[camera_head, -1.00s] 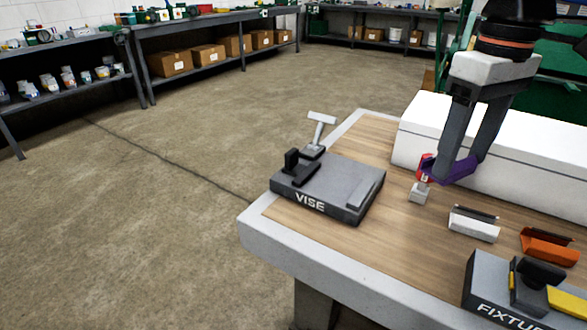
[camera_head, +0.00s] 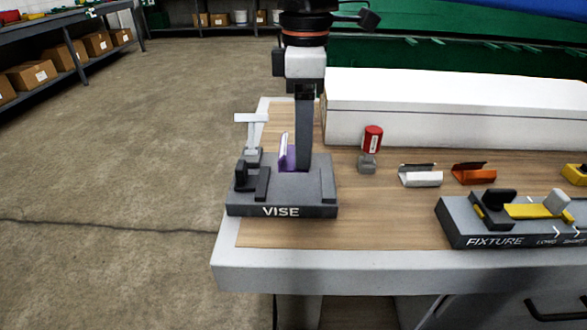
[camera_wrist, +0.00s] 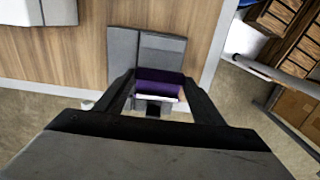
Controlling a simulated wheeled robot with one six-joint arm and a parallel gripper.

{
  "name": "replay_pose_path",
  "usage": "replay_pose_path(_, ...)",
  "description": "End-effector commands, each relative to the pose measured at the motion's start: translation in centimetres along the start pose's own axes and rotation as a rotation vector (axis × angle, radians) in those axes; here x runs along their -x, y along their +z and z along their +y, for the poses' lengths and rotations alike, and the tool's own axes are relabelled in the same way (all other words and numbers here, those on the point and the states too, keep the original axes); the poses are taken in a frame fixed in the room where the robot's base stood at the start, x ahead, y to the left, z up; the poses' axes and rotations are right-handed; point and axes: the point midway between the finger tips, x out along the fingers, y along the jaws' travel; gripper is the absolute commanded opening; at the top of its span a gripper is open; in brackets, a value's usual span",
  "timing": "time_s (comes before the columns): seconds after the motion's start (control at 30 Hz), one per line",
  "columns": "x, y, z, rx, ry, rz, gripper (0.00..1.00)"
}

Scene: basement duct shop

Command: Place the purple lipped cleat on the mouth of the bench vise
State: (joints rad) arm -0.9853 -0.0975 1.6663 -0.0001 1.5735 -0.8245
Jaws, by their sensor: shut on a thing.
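The bench vise (camera_head: 281,211) is a dark grey block labelled VISE at the left end of the bench, with a black jaw and a light grey T-shaped handle on its left. The purple lipped cleat (camera_head: 287,159) is in my gripper (camera_head: 303,165), over the middle of the vise. In the wrist view the cleat (camera_wrist: 158,86) lies between both fingers, with the vise's grey plate (camera_wrist: 150,50) beyond it. My finger hides part of the cleat in the head view. I cannot tell whether the cleat touches the vise.
A red-topped small stand (camera_head: 372,140), a white cleat (camera_head: 421,176) and an orange cleat (camera_head: 473,173) are right of the vise. The fixture (camera_head: 470,232) is at the front right. A long white box (camera_head: 440,110) runs along the back.

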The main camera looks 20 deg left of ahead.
Motion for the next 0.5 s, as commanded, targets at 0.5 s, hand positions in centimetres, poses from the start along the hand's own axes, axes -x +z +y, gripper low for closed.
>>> replay_pose_path(0.5, -5.2, 0.0, 0.0, -0.002, 0.000, 0.000, 0.40)
